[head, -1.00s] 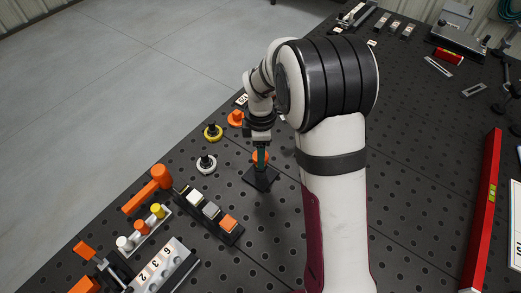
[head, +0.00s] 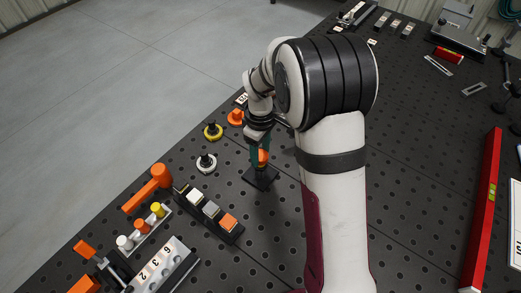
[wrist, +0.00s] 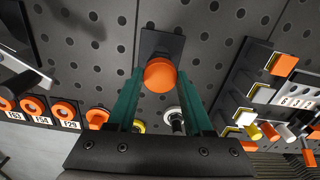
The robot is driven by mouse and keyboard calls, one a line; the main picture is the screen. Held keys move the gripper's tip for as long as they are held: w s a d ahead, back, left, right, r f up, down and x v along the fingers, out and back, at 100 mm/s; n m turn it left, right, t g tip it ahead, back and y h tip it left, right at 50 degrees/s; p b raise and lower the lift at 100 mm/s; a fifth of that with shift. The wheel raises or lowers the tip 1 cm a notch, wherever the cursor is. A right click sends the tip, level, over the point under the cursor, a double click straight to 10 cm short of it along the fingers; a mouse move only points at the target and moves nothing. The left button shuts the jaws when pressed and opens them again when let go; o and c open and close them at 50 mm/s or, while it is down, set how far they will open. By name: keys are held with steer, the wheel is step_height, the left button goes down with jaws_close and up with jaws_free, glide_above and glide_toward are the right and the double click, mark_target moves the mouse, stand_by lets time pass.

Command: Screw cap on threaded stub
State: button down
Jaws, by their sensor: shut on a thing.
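The orange cap (head: 263,157) is over the black square base plate (head: 260,175), at the place of the threaded stub. The stub itself is hidden. In the wrist view the cap (wrist: 160,75) lies between the two green fingers of my gripper (wrist: 160,82), with the base plate (wrist: 162,41) behind it. My gripper (head: 260,153) points down from above and is shut on the cap. How far the cap is seated on the stub cannot be told.
A white ring part (head: 206,163), a yellow one (head: 213,131) and an orange one (head: 236,118) stand to the left. A black rack of coloured blocks (head: 222,228), an orange mallet (head: 150,187) and a number block (head: 165,268) lie nearer. A red level (head: 485,210) lies far right.

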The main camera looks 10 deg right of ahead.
steer(key=m, duration=0.6)
steer(key=shift+m, duration=0.4)
steer(key=shift+f+m, duration=0.1)
steer(key=shift+m, duration=1.6)
steer(key=m, duration=0.3)
steer(key=shift+m, duration=0.3)
steer(key=shift+c, duration=1.1)
jaws_free()
steer(key=shift+o, duration=1.1)
